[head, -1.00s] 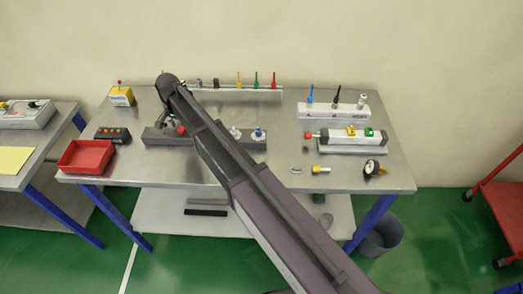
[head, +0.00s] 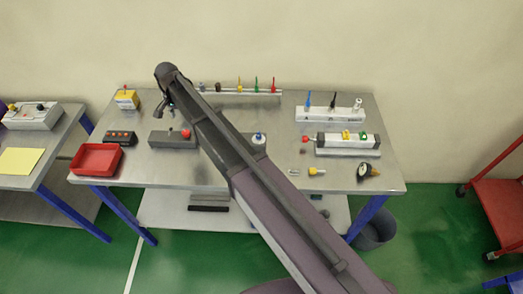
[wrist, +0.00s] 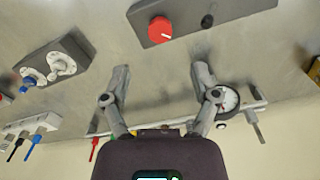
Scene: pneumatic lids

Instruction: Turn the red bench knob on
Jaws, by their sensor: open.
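The red bench knob (head: 186,133) sits on the right part of a grey block (head: 159,139) at the left-middle of the bench. In the wrist view the round red knob (wrist: 160,28) shows a short white mark on its face and stands on the grey block (wrist: 235,12). My gripper (wrist: 160,76) is open and empty, with the knob beyond its fingertips and apart from them. In the head view my gripper (head: 166,103) hangs behind and left of the knob, and my arm hides part of the bench.
A rail with coloured levers (head: 262,92) runs along the back. A round gauge (wrist: 228,100) is partly behind my right-hand finger in the wrist view. A red tray (head: 96,159) and black button box (head: 120,137) stand left.

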